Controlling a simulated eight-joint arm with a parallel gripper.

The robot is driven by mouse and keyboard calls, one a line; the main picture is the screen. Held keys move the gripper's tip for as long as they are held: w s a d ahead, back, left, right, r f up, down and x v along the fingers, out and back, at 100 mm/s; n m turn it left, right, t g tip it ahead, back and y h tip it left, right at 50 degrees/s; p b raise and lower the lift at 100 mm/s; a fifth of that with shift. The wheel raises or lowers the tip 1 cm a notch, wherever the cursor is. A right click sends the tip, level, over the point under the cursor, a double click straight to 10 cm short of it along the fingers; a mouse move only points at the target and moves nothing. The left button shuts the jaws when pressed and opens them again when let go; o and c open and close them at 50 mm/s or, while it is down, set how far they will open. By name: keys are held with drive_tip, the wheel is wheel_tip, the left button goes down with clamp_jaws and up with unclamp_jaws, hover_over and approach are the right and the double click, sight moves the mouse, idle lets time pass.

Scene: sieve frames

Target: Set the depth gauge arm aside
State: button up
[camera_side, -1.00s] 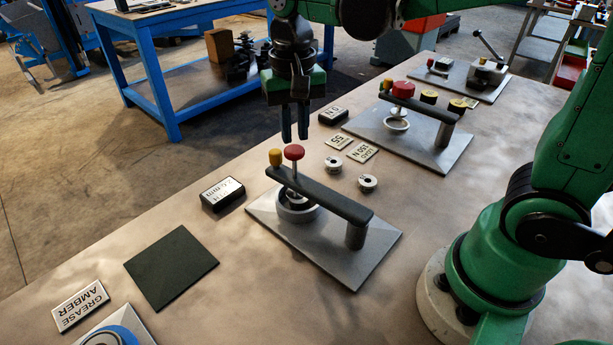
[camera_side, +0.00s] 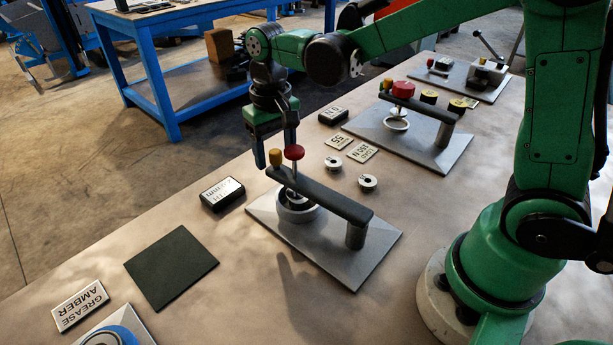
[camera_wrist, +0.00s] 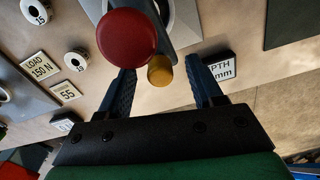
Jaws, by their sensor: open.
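The depth gauge arm (camera_side: 325,196) is a dark bar on a post, lying across a grey plate over a pale ring. A red knob (camera_side: 294,152) on a rod and a small yellow knob (camera_side: 275,157) stand at its free end. My gripper (camera_side: 274,150) is open and empty at that end, its fingers pointing down. In the wrist view the yellow knob (camera_wrist: 160,69) shows between the fingertips, with a gap on each side; the red knob (camera_wrist: 126,36) looms beside it. I cannot tell how far down the fingers reach beside the yellow knob.
A black depth display (camera_side: 222,194) sits left of the plate. Two numbered rings (camera_side: 333,164) and flat labels (camera_side: 362,152) lie behind. A similar station (camera_side: 425,140) stands farther back. A dark square pad (camera_side: 171,267) lies bare at front left.

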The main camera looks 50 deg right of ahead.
drive_tip(key=shift+c, duration=0.2)
clamp_jaws()
idle(1.1)
